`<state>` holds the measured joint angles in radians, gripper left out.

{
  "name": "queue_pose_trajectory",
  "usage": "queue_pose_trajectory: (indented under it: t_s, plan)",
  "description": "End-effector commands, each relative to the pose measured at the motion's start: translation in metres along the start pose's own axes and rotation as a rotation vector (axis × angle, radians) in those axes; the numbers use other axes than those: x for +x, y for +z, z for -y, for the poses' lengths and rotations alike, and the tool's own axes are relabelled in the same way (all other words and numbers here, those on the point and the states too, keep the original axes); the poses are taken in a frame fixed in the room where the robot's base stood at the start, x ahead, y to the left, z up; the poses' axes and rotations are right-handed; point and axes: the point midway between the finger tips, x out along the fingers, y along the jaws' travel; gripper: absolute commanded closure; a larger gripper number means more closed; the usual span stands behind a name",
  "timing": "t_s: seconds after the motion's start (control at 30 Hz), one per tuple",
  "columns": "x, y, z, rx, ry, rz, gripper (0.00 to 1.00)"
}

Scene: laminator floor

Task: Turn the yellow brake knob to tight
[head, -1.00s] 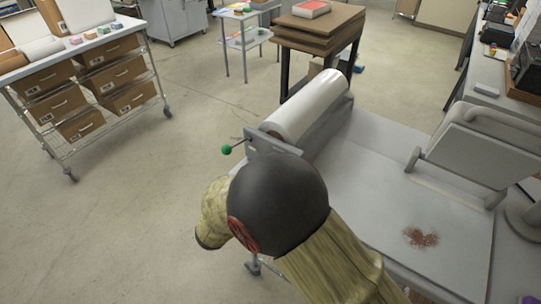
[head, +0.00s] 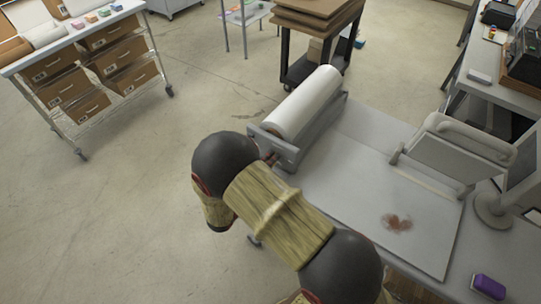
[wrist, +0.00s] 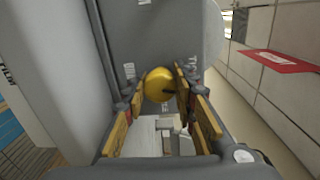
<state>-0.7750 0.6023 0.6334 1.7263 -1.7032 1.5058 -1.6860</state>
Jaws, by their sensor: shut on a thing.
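The yellow brake knob (wrist: 158,85) shows in the wrist view as a round yellow face with a dark mark toward its right side, in front of a grey plate (wrist: 165,35). My gripper (wrist: 166,88) has its yellow-padded fingers on both sides of the knob and is shut on it. In the head view my arm hides the knob and the gripper. The white roll (head: 303,103) lies in its grey holder (head: 286,151) just beyond my arm.
The grey laminator bed (head: 365,195) with a brown smudge (head: 397,222) lies right of my arm. A hinged grey panel (head: 462,150) stands behind it. A purple block (head: 489,287) lies at lower right. A drawer cart (head: 84,72) stands far left, with open floor between.

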Motion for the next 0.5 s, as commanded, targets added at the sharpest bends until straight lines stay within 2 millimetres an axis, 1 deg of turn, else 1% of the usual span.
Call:
queue_pose_trajectory:
  t_s: [0.03,0.23,0.5]
  plan:
    - [-0.0004,0.0007,0.0028,-0.034,0.001,0.0,0.98]
    - [-0.0003,0.0007,0.0012,-0.147,0.002,-0.004,0.98]
    - [-0.0002,0.0011,0.0001,-0.221,0.002,-0.007,0.98]
